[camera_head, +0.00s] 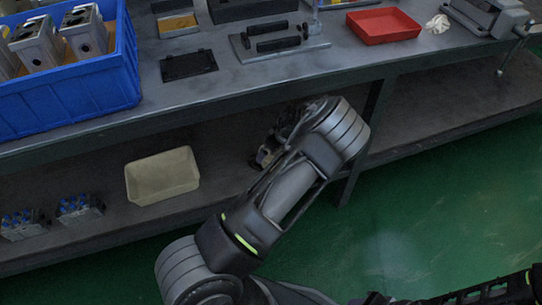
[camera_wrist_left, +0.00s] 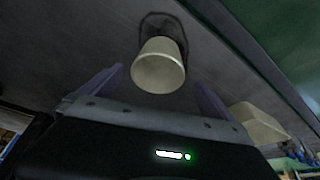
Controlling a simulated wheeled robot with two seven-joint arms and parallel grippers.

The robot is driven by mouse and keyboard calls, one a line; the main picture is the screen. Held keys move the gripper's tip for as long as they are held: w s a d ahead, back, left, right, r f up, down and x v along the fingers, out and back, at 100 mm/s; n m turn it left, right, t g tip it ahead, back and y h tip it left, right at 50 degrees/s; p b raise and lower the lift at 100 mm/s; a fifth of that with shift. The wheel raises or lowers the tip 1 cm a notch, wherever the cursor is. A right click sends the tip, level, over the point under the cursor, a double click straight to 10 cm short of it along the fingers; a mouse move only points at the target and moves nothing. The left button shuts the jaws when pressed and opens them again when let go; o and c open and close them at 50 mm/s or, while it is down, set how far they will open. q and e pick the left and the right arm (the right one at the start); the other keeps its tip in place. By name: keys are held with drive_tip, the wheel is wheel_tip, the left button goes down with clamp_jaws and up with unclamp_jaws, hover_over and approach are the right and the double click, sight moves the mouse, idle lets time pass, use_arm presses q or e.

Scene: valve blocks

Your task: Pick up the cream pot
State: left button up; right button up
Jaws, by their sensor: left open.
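The cream pot (camera_wrist_left: 158,68) shows in the left wrist view, a small round tapered cup on the grey lower shelf, with a dark shadow behind it. My left gripper (camera_wrist_left: 158,80) is open, one finger to each side of the pot in the picture. I see no contact between the fingers and the pot. In the head view the pot cannot be made out; my left arm bends across the front of the lower shelf and covers that area. My right gripper is not seen.
A cream rectangular bin (camera_head: 162,178) stands on the lower shelf, with blue-topped valve blocks (camera_head: 78,208) to its left. The upper bench (camera_head: 280,90) overhangs the shelf. It carries a blue crate (camera_head: 70,95) and a red tray (camera_head: 383,26).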

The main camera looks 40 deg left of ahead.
sight(267, 159)
use_arm(q)
drive_tip(key=shift+b+x, duration=0.4)
drive_tip(key=shift+x, duration=0.75)
drive_tip(key=shift+f, duration=0.15)
drive_tip(key=b+x, duration=0.1)
drive_tip(key=x, duration=0.4)
drive_tip(key=shift+w+a+f+b, duration=0.1)
drive_tip(key=shift+w+a+b, duration=0.1)
drive_tip(key=shift+b, duration=0.2)
drive_tip(key=c, duration=1.4)
drive_tip(key=shift+c, duration=0.2)
